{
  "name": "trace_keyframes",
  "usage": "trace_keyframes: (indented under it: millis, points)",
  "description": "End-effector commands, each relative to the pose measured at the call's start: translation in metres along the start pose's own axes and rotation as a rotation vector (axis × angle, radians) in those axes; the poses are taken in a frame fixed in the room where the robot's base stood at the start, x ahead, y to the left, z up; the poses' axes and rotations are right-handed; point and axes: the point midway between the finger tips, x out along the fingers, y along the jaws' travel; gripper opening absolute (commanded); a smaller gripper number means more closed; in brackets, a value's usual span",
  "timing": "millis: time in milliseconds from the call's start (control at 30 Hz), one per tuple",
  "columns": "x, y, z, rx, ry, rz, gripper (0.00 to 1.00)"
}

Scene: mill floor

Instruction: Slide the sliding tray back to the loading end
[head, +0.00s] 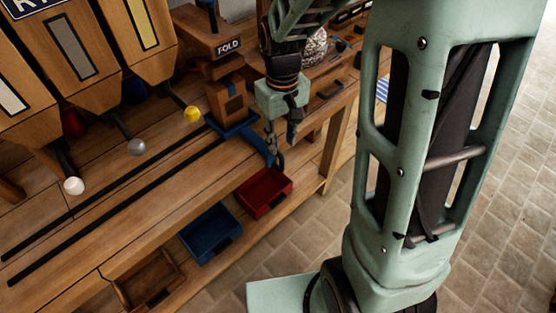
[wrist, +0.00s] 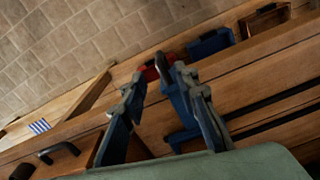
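The sliding tray (head: 235,126) is a blue base at the right end of two dark rails, below the FOLD station, with a wooden block on it. A blue arm of the tray reaches toward the bench's front edge. In the wrist view, part of the blue tray (wrist: 183,137) shows behind the right finger. My gripper (head: 280,148) is at the end of this blue arm. In the wrist view my gripper (wrist: 152,78) has its fingers apart, with no clear grip on anything. The fingers partly hide the arm's end, so contact cannot be told.
The dark rails (head: 110,205) run clear to the lower left. White, grey and yellow knobs (head: 192,113) hang from hoppers above them. Red (head: 264,193), blue (head: 210,233) and wooden (head: 148,278) bins sit along the front, below the bench top. The FOLD station (head: 228,46) stands behind the tray.

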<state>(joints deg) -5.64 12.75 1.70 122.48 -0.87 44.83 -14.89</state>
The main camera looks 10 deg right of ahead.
Motion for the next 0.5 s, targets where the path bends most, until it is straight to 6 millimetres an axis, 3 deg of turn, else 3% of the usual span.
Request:
trace_keyframes:
  millis: [300,500]
  points:
    - [0.061,0.0,0.001,0.0,-0.004,-0.001,0.28]
    - [0.086,0.0,0.0,0.0,-0.001,0.0,0.28]
